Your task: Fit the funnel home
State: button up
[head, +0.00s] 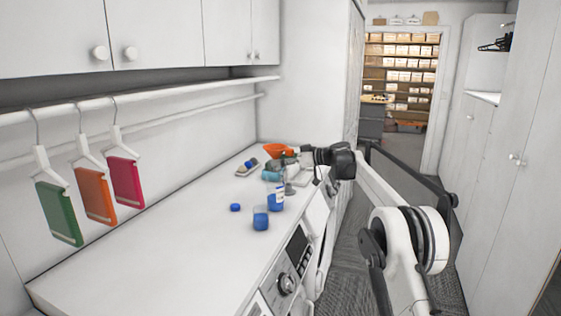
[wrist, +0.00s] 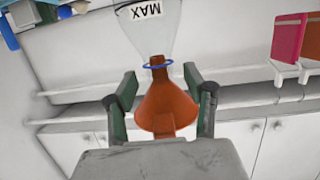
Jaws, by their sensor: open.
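The orange funnel (wrist: 166,108) is in the wrist view, which looks upside down, with its wide cone towards my gripper (wrist: 161,76). Its spout meets a blue ring (wrist: 157,66) at the narrow neck of a clear vessel (wrist: 150,30) marked MAX. The spout tip seems to be in the neck; I cannot tell how deep. My open fingers stand on either side of the funnel, with a gap visible at the left. In the head view the funnel (head: 278,150) shows at the counter's far end, beside my gripper (head: 299,152). The vessel is not clear there.
On the white counter (head: 150,245) stand a bottle of blue liquid (head: 277,198), a blue cup (head: 260,218) and a blue cap (head: 235,207). A small tray (head: 247,167) lies near the funnel. Folders hang from a rail (head: 80,112) at left. The near counter is clear.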

jog(key=shift+d, duration=0.1)
jog(key=v, duration=1.2)
jog(key=shift+f, duration=0.1)
jog(key=s+d+r+m+h+b, duration=0.2)
jog(key=s+d+m+h, duration=0.15)
jog(key=s, duration=1.15)
jog(key=s+d+r+m+h+b, duration=0.15)
jog(key=s+m+h, duration=0.25)
jog(key=s, duration=1.1)
jog(key=s+d+f+m+h+b, duration=0.1)
jog(key=s+d+f+m+h, duration=0.1)
jog(key=s+f, duration=0.4)
jog(key=s+d+f+m+t+h+b, duration=0.1)
jog(key=s+d+f, duration=0.4)
jog(key=s, duration=1)
jog(key=s+d+f+m+t+h+b, duration=0.1)
jog(key=s+d+f+m+h, duration=0.2)
jog(key=s+f, duration=0.4)
jog(key=s+d+h, duration=0.1)
jog(key=s, duration=0.3)
jog(key=shift+d+f, duration=0.25)
jog(key=shift+f, duration=0.1)
